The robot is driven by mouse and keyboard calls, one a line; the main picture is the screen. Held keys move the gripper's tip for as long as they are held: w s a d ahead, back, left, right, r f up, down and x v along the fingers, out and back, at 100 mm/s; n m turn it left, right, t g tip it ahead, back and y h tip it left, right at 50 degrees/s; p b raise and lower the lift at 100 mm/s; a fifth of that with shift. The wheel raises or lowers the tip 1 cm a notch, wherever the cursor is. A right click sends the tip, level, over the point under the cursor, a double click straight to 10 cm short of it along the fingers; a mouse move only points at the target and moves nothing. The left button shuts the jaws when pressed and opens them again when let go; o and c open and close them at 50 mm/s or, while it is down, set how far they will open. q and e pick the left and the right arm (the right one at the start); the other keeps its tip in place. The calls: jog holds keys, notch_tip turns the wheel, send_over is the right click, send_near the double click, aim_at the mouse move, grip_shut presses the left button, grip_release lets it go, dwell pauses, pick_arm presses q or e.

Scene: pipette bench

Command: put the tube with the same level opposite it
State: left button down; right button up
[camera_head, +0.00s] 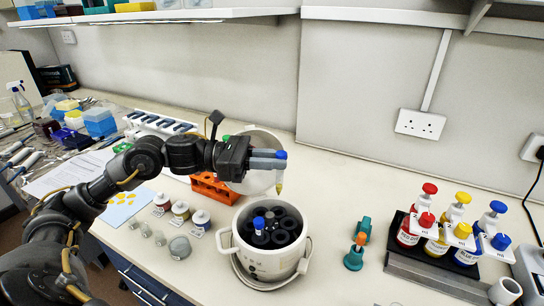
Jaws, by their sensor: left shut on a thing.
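My left gripper (270,158) is shut on a blue-capped tube (279,187), which it holds upright in the air above the back of the centrifuge. The tube's tapered lower end looks yellowish; its liquid level is too small to read. The white centrifuge (233,250) stands open below, with a dark rotor (283,238) that has several round holes. A blue-capped tube (259,223) sits in the rotor, left of its middle; its level is hidden. The round lid (262,182) is raised behind, partly covered by my gripper. My right gripper is not in view.
An orange rack (212,188) stands behind and left of the centrifuge. Small labelled bottles (180,211) stand to its left. The back right bench is clear.

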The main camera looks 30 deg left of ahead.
pick_arm(q)
jog(key=shift+a+f+b, duration=0.1)
jog(key=shift+f+b, duration=0.45)
jog(key=shift+f, duration=2.05)
jog(key=shift+f+b, duration=0.65)
jog(key=shift+b, duration=0.3)
jog(key=shift+s+f+b, duration=0.1)
jog(key=shift+f+b, duration=0.25)
jog(key=shift+b, duration=0.25)
jog(key=shift+f+b, duration=0.4)
jog(key=shift+b, duration=0.15)
jog(key=shift+f+b, duration=0.2)
jog(key=shift+b, duration=0.15)
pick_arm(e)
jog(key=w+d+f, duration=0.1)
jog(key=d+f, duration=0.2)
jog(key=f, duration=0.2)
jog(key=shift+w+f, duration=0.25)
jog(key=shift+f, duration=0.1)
pick_arm(q)
jog(key=shift+f, duration=0.1)
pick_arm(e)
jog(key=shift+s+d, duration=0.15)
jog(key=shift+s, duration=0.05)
pick_arm(q)
jog(key=c, duration=1.2)
grip_release()
jog(key=shift+c, duration=0.2)
